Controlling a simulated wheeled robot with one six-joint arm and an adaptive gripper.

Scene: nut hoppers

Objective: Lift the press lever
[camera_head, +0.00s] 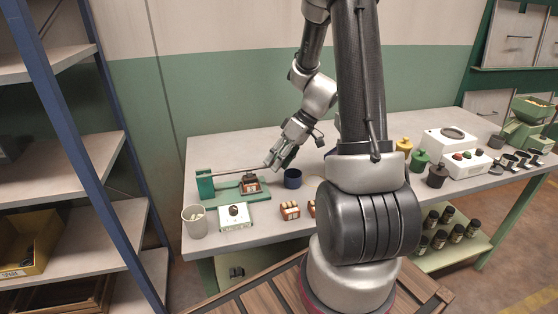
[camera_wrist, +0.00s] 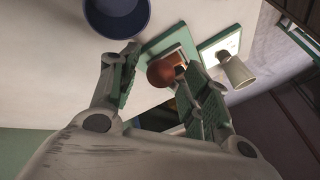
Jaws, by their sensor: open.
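The press has a green base and post (camera_head: 205,184) at the left of the table. Its long metal lever (camera_head: 238,172) runs nearly level from the post to the right, toward my gripper (camera_head: 279,159). My gripper is open at the lever's right end. In the wrist view, a reddish-brown round knob (camera_wrist: 163,71) shows between the open fingers (camera_wrist: 160,66); it looks like the lever's end. I cannot tell whether the fingers touch it. A brown block-like part (camera_head: 250,184) sits on the press base under the lever.
A dark blue cup (camera_head: 293,179) stands just right of the press, close under my gripper. Small wooden racks (camera_head: 290,210) lie nearby. Shelving stands left.

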